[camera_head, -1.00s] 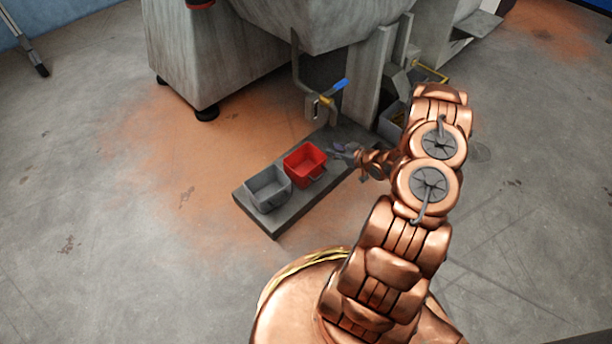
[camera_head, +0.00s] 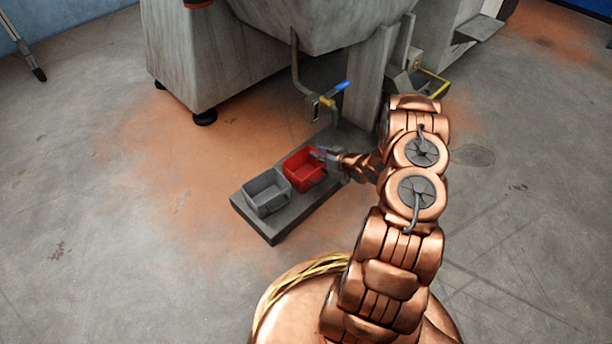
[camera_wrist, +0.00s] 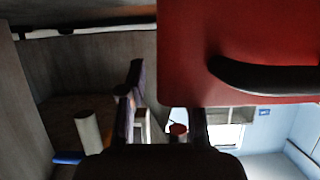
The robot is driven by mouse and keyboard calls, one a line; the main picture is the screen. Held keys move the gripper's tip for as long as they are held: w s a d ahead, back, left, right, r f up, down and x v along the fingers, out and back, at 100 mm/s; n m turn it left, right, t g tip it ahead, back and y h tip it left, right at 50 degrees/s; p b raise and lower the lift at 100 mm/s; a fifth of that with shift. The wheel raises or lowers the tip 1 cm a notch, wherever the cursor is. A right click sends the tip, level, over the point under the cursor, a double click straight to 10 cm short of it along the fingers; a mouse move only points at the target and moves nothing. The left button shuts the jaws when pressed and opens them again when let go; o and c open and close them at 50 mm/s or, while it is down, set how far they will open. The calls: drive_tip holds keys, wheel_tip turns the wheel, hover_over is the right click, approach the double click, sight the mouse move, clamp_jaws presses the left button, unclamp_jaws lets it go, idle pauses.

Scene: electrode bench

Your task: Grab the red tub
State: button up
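The red tub (camera_head: 299,173) stands on a low dark slab (camera_head: 274,229), to the right of a grey tub (camera_head: 262,203). My gripper (camera_head: 324,155) is at the tub's right rim, low over the slab; its fingertips overlap the rim in the head view. In the wrist view the tub (camera_wrist: 240,45) fills the upper right, with its dark handle (camera_wrist: 262,76) across it. There my gripper (camera_wrist: 165,112) has its fingers spread apart. The left finger is clear of the tub; the right fingertip is hidden by it. I cannot tell whether either finger touches.
A tap with a blue lever (camera_head: 341,86) hangs above the slab, behind the tubs. A grey machine (camera_head: 205,60) with legs stands at the back. A yellow-edged bin (camera_head: 432,80) is behind my arm.

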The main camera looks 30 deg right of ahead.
drive_tip(key=shift+c, duration=0.3)
clamp_jaws()
idle(0.6)
